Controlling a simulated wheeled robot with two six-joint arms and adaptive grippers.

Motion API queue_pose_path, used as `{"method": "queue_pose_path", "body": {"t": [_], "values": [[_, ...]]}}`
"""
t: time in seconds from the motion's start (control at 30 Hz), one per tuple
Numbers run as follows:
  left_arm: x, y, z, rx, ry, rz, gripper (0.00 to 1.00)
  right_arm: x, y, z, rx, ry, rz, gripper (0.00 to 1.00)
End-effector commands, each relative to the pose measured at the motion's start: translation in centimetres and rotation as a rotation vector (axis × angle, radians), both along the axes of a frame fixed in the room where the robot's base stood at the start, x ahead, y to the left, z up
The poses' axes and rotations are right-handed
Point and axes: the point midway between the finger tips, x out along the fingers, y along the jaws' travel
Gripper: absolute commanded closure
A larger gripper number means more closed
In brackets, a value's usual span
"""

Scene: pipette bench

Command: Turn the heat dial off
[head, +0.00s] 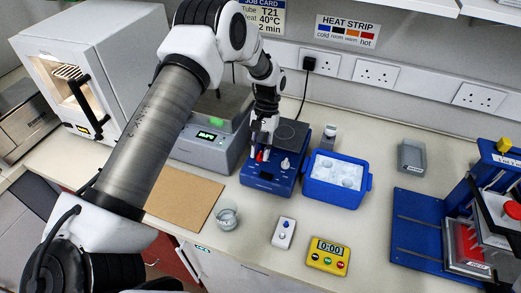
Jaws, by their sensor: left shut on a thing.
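A blue hotplate (258,182) with a dark round top stands on the bench near the middle. A white dial (285,163) is on the right of its sloped front. A red dial (260,156) is on the left of that front, partly hidden by my gripper. My left gripper (260,150) reaches down from above and is shut on the red dial. The dial's pointer setting cannot be read from here. My right gripper is not in view.
A blue ice tub (334,201) stands close on the hotplate's right. A grey instrument (205,153) is on its left. A beaker (226,216), a small white switch box (283,233) and a yellow timer (327,256) stand in front.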

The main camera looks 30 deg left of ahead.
Motion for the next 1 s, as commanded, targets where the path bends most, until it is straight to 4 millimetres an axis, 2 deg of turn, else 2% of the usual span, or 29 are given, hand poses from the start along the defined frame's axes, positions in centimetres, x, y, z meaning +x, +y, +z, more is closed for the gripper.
{"method": "queue_pose_path", "body": {"t": [0.07, 0.1, 0.13, 0.43, 0.57, 0.9, 1.0], "values": [[-0.2, 0.0, -0.2, -0.001, 0.005, 0.001, 1.0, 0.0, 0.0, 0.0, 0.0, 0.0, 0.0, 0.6], [-0.2, 0.0, -0.2, -0.001, 0.005, 0.001, 0.6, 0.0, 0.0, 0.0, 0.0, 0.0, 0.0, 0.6], [-0.2, 0.0, -0.2, -0.001, 0.005, 0.0, 0.5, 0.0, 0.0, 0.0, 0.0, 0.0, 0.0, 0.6], [0.0, 0.0, 0.0, 0.0, 0.002, 0.0, 0.5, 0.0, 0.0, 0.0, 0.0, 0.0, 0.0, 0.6], [0.4, 0.1, 1.0, 0.0, 0.0, -0.001, 0.5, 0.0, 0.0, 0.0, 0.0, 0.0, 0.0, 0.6], [3.5, 0.9, 8.5, 0.0, -0.002, 0.0, 0.5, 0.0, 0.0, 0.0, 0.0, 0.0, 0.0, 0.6], [4.1, 1.1, 10.0, 0.0, 0.001, 0.0, 0.5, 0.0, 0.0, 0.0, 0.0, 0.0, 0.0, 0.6]]}}
